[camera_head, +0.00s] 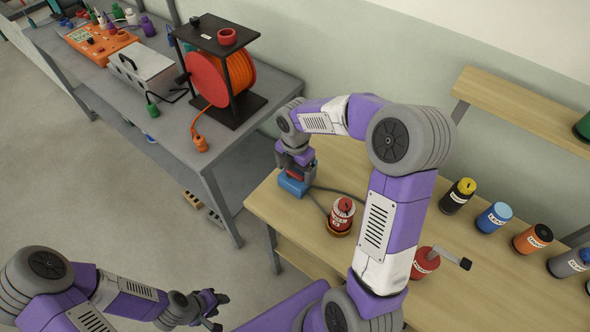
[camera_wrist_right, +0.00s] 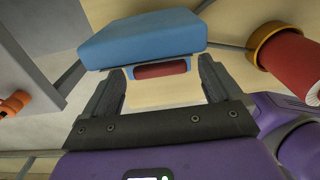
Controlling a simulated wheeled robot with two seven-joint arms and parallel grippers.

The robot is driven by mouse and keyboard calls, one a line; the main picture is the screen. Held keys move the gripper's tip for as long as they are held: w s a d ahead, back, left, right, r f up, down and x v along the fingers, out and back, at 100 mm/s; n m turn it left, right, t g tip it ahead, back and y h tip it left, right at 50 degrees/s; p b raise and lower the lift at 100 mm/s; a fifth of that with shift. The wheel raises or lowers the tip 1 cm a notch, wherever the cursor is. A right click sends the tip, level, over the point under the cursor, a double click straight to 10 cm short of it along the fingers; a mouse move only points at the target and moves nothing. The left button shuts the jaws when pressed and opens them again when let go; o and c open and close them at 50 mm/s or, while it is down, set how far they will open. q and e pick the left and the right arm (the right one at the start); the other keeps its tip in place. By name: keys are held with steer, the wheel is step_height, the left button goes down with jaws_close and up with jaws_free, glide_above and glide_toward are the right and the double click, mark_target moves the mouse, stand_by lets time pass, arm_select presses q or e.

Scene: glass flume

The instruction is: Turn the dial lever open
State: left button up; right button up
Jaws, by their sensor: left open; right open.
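A blue block (camera_head: 292,187) with a dark red bar sits at the left end of the wooden bench. In the right wrist view the blue block (camera_wrist_right: 140,38) is ahead of the fingers, and its red bar (camera_wrist_right: 161,71) shows between the fingertips. My right gripper (camera_wrist_right: 160,80) is open, with a visible gap on both sides of the bar. A red canister (camera_head: 425,262) with a dark lever (camera_head: 456,258) sticking out to the right stands partly behind my right arm. I cannot tell which part is the dial lever. My left gripper (camera_head: 217,311) is open and empty, low over the floor.
A red container (camera_head: 342,215) on an orange base stands right of the blue block, with a cable nearby. Several labelled canisters line the wooden bench (camera_head: 470,295). A grey table (camera_head: 185,135) at left carries an orange cable reel (camera_head: 234,82).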

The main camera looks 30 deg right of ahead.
steer(key=c, duration=1.1)
steer(key=shift+o, duration=0.2)
